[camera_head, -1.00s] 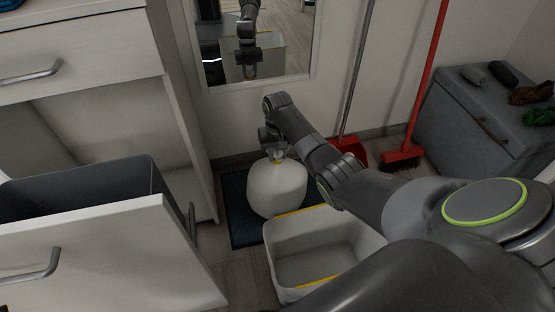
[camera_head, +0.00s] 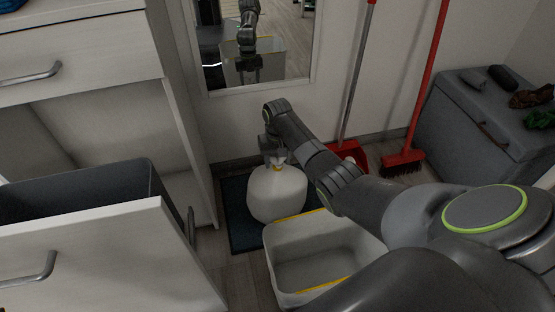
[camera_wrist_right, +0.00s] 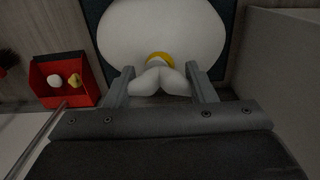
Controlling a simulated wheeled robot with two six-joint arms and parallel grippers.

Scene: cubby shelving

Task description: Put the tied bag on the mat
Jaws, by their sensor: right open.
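The tied bag (camera_head: 277,195) is white and round with a yellow tie at its neck. It stands upright on the dark mat (camera_head: 238,228) in front of the wall. My right gripper (camera_head: 275,156) is above the bag at its tied top. In the right wrist view, the gripper (camera_wrist_right: 160,70) is open, with one finger on each side of the bag's flared top and yellow tie (camera_wrist_right: 160,58). The fingers show gaps beside the neck. My left gripper is not in view.
An open white bin (camera_head: 275,262) with yellow edges stands close in front of the bag. A red dustpan (camera_head: 350,153) and red broom (camera_head: 402,162) lean at the wall. An open drawer (camera_head: 110,250) is at left, a grey chest (camera_head: 470,125) at right.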

